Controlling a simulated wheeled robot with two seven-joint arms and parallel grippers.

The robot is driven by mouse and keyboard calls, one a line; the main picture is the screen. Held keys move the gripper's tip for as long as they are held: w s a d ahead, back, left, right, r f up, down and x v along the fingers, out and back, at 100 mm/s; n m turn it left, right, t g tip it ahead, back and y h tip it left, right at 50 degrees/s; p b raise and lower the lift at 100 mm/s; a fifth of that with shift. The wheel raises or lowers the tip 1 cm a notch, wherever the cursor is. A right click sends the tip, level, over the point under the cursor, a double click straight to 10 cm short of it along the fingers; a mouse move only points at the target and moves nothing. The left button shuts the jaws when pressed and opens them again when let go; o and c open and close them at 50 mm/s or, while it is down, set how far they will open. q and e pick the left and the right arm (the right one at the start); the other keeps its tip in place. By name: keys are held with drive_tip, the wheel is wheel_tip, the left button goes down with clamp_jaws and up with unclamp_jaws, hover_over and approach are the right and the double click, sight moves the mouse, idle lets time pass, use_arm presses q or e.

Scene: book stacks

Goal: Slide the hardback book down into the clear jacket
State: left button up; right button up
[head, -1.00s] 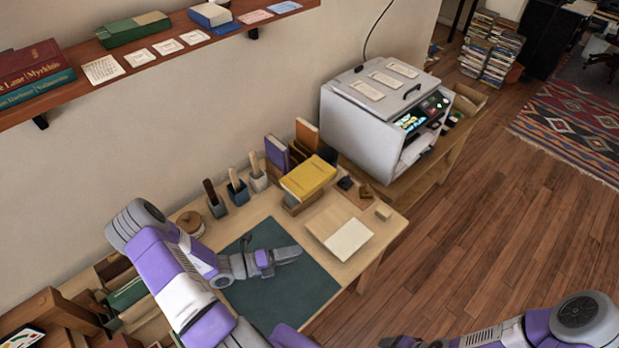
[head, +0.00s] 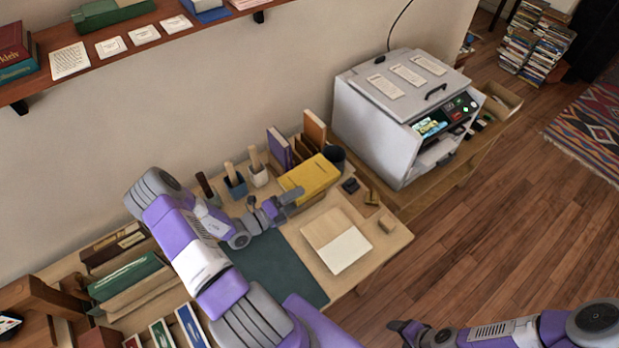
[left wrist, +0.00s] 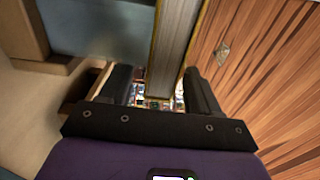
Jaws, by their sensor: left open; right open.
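The yellow hardback book (head: 310,174) lies on a low support near the back of the table. In the left wrist view, the page edge of a book with thin yellow covers (left wrist: 175,50) reaches between the two black fingers. My left gripper (head: 286,208) is open at the front left of the yellow book, with a finger on either side in the wrist view (left wrist: 160,95). I cannot tell whether they touch it. A flat board with a pale lower half (head: 343,250) lies in front; I cannot tell whether it is the clear jacket. My right gripper (head: 399,326) is open and empty, low over the floor.
Upright books (head: 280,148) and brush holders (head: 236,187) stand behind. A grey machine (head: 385,120) stands at the right. Small blocks (head: 387,223) sit near the table's right edge.

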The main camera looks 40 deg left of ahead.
sight(309, 179)
use_arm(q)
drive_tip(key=shift+x, duration=1.5)
clamp_jaws()
